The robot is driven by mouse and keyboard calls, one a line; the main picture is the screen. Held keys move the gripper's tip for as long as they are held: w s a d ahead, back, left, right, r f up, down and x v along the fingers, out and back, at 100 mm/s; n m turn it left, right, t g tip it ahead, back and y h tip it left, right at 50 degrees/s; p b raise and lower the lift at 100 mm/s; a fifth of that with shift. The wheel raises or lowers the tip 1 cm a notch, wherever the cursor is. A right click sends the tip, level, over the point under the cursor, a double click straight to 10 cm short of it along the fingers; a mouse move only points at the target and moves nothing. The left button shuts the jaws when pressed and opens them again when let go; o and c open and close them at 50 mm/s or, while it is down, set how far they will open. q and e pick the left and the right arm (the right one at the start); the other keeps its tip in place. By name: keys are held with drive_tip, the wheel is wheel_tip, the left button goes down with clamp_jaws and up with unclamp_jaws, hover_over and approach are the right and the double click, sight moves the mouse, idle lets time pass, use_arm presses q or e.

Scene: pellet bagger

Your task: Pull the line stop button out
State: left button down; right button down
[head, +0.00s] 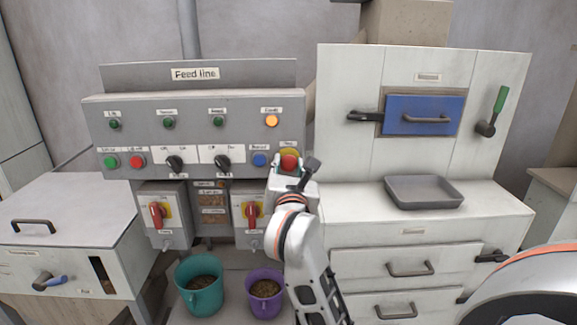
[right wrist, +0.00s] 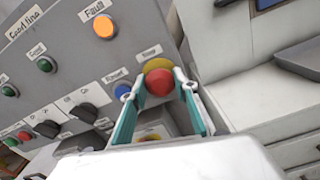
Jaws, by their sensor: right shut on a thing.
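The line stop button (head: 289,162) is a red mushroom head on a yellow surround, at the right end of the lower row of the grey "Feed line" panel. In the right wrist view the red button (right wrist: 159,82) sits between the two teal-lined fingers, with the yellow disc behind its upper edge. My right gripper (head: 300,172) is at the panel, and in the right wrist view its fingers (right wrist: 160,92) are closed on the sides of the button. The gripper hides part of the button's right side in the head view. My left gripper is not in view.
An orange fault lamp (head: 272,120) is lit above, and a blue button (head: 260,160) lies just left of the gripper. Red rotary switches (head: 157,213) sit below. Teal (head: 201,300) and purple (head: 264,303) buckets stand underneath. A grey tray (head: 424,204) rests on the right cabinet.

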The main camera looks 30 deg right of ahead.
drive_tip(key=shift+s+a+f, duration=0.1)
drive_tip(key=shift+s+a, duration=0.15)
drive_tip(key=shift+s, duration=0.05)
drive_tip(key=c, duration=1.8)
unclamp_jaws()
drive_tip(key=shift+o, duration=1.4)
drive_tip(key=shift+s, duration=0.15)
drive_tip(key=v, duration=1.1)
drive_tip(key=shift+s+a, duration=0.2)
drive_tip(key=shift+s, duration=0.15)
